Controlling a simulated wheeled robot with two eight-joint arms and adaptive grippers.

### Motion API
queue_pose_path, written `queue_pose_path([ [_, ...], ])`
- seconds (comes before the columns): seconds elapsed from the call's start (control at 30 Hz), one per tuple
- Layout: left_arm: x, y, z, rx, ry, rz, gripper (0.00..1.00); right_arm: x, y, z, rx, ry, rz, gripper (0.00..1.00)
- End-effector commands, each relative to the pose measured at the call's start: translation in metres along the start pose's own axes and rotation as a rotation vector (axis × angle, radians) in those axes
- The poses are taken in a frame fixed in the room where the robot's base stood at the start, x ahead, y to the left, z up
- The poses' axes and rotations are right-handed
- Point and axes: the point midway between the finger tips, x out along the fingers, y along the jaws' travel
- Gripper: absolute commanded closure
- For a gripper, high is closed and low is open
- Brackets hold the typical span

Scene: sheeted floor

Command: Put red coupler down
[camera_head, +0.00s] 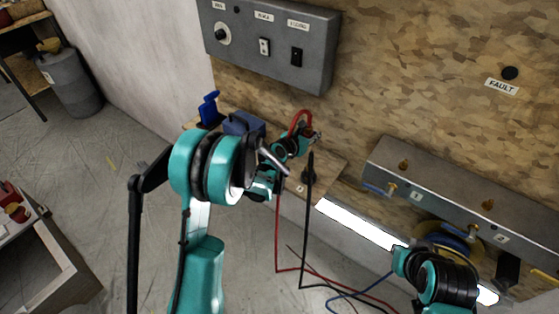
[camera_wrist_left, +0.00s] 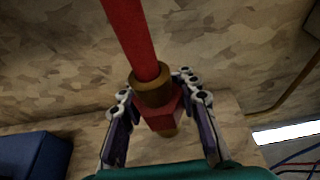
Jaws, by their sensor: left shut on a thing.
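The red coupler (camera_wrist_left: 158,113) shows in the left wrist view as a red body with a brass collar, on the end of a thick red hose (camera_wrist_left: 130,40). My left gripper (camera_wrist_left: 162,118) is shut on it, one finger on each side. In the head view my left gripper (camera_head: 312,138) is at the wooden shelf by the wall, small and partly hidden by its own arm. The red hose (camera_head: 300,118) arches up there. Whether the coupler touches the shelf (camera_head: 325,172) cannot be told. My right arm shows at the lower right, but its gripper cannot be made out.
A blue vise-like object (camera_head: 240,123) stands on the shelf left of my gripper. A black upright hose end (camera_head: 310,170) is close on the right. A grey control box (camera_head: 270,45) hangs above. A metal manifold (camera_head: 460,195) with valves is at right. Cables trail below.

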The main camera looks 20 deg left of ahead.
Motion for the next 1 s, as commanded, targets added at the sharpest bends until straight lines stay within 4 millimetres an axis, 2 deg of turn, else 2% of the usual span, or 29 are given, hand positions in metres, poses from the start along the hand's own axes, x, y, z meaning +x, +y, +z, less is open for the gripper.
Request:
queue_pose_path([
  [0.2,-0.018,0.046,-0.043,-0.003,0.000,0.007,1.00,0.019,0.000,0.014,0.000,0.000,0.000,1.00],
  [0.43,-0.033,0.081,-0.073,-0.002,-0.001,0.005,1.00,0.031,0.000,0.022,0.000,0.000,0.000,1.00],
  [0.67,-0.034,0.088,-0.085,0.000,-0.001,0.001,1.00,0.036,0.000,0.026,0.000,0.000,0.000,1.00],
  [0.87,-0.024,0.087,-0.115,0.000,-0.001,0.001,1.00,0.051,0.000,0.036,0.000,0.000,0.000,1.00],
  [1.0,-0.024,0.087,-0.116,0.000,-0.001,0.001,1.00,0.050,0.000,0.036,0.000,0.000,0.000,1.00],
])
